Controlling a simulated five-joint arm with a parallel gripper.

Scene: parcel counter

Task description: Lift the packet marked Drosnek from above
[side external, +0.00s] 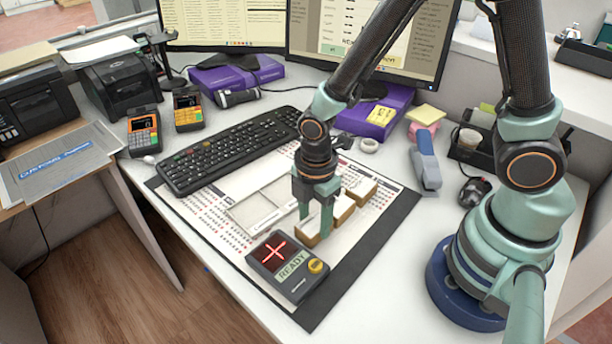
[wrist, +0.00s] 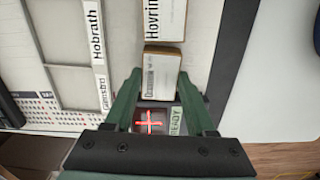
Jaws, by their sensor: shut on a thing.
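The packet marked Drosnek (wrist: 163,72) is a small tan box with a white top. Its small printed label in the wrist view starts with D, and the rest is hard to read. My gripper (wrist: 159,76) is over it from above with a finger on each side, shut on it. In the side view my gripper (side external: 316,226) points down at the nearest packet (side external: 304,237) of a short row. I cannot tell whether its underside is clear of the mat.
A packet marked Hovrin (wrist: 165,18) lies just beyond, with another packet (side external: 362,190) farther back. A flat frame with name strips, one reading Hobrath (wrist: 96,32), lies to the left. A READY device (side external: 288,266) stands close in front. A keyboard (side external: 228,150) lies behind.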

